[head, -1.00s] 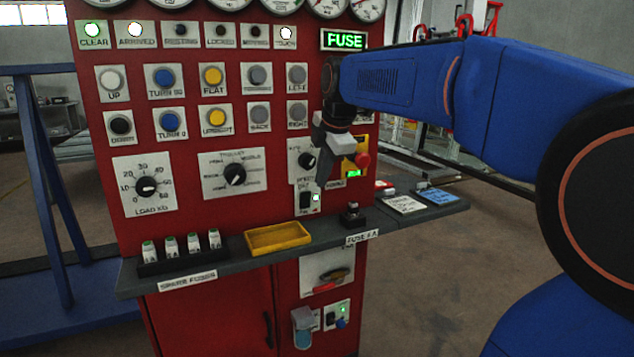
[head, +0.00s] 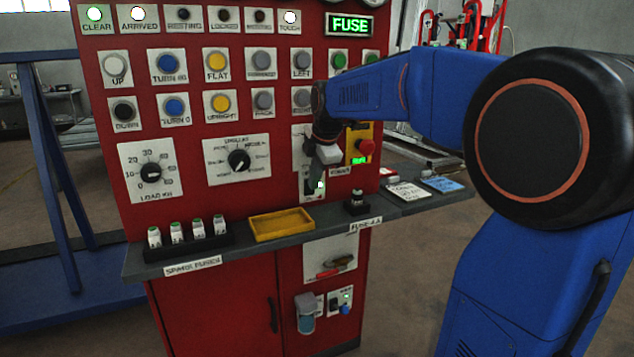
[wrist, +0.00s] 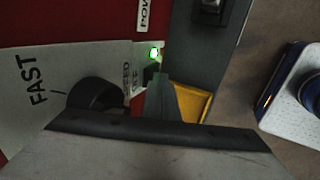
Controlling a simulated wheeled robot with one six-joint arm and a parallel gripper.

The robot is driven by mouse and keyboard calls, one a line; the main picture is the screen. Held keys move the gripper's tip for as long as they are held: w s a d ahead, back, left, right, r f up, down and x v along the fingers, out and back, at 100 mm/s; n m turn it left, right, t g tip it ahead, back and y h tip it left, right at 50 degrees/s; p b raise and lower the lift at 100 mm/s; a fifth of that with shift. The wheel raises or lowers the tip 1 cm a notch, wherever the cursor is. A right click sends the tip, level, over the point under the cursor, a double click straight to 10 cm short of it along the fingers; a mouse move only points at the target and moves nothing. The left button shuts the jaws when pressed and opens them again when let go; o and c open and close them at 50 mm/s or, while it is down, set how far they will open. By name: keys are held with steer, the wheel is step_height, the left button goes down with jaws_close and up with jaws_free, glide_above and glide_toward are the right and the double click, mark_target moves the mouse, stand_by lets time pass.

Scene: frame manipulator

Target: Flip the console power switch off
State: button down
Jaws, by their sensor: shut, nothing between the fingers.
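The red console (head: 220,300) fills the middle of the head view. A small black switch (head: 309,188) with a lit green lamp sits on a pale plate low on its right side, under a knob. In the wrist view, the lit green lamp (wrist: 154,53) and part of the dark switch (wrist: 151,74) show just beyond my fingertips. A partly cut label starting "POW" (wrist: 143,14) is nearby. My gripper (head: 319,178) is shut and empty, its fingertips in front of the switch plate. The fingers partly hide the switch, so I cannot tell its position or whether they touch it.
A black knob (wrist: 95,94) is close beside my fingers. Below is a grey shelf (head: 320,212) with a yellow tray (head: 282,224) and several spare fuses. Open floor lies right of the console.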

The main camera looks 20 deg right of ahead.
stand_by(0.3)
steer(key=shift+w+r, duration=0.1)
steer(key=shift+w, duration=0.25)
steer(key=shift+r, duration=0.1)
steer(key=shift+r, duration=0.75)
steer(key=shift+r, duration=0.1)
